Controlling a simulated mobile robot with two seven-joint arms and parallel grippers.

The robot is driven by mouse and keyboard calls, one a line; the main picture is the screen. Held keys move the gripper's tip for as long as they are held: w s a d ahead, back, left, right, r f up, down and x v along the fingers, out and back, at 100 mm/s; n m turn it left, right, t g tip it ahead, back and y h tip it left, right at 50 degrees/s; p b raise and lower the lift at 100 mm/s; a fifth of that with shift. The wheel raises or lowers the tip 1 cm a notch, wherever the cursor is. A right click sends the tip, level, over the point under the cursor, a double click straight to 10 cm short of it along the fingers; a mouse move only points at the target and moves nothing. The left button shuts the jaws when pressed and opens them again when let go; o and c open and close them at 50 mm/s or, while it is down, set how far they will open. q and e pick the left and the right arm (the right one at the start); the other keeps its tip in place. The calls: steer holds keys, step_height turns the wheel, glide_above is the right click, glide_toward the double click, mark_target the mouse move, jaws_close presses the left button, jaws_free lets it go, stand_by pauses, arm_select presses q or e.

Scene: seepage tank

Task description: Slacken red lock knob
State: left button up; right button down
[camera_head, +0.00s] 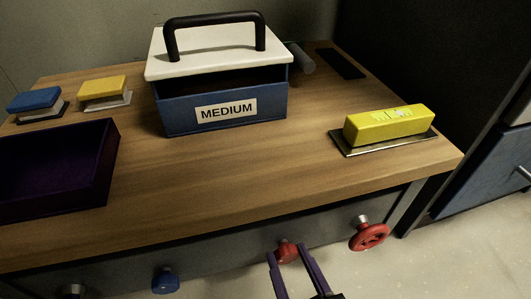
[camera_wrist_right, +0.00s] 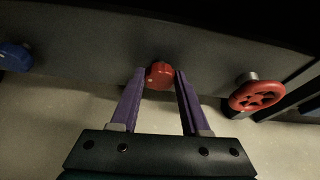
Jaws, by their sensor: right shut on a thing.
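The red lock knob (camera_head: 287,251) sits on the dark front panel below the wooden tabletop. It also shows in the right wrist view (camera_wrist_right: 159,75), round and lobed, between my fingertips. My right gripper (camera_head: 287,254) reaches it from below with its purple fingers on either side, shut on the knob. The right gripper's fingers (camera_wrist_right: 159,74) fill the middle of the wrist view. My left gripper is not in either view.
A red handwheel (camera_head: 369,236) is just right of the knob, and a blue knob (camera_head: 165,280) is to the left. Pale floor lies to the right.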

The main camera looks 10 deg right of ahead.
steer(key=n, duration=0.1)
steer(key=n+h+b, duration=0.1)
steer(key=shift+a+f+n+h, duration=0.15)
steer(key=shift+f+n+h, duration=0.05)
steer(key=shift+n+h, duration=0.1)
steer(key=shift+a+n+t+h+b, duration=0.1)
steer(key=shift+n+t+h+b, duration=0.3)
steer(key=shift+n+h+b, duration=0.75)
steer(key=shift+n+p, duration=0.3)
steer(key=shift+n, duration=0.05)
steer(key=shift+c, duration=1.9)
jaws_free()
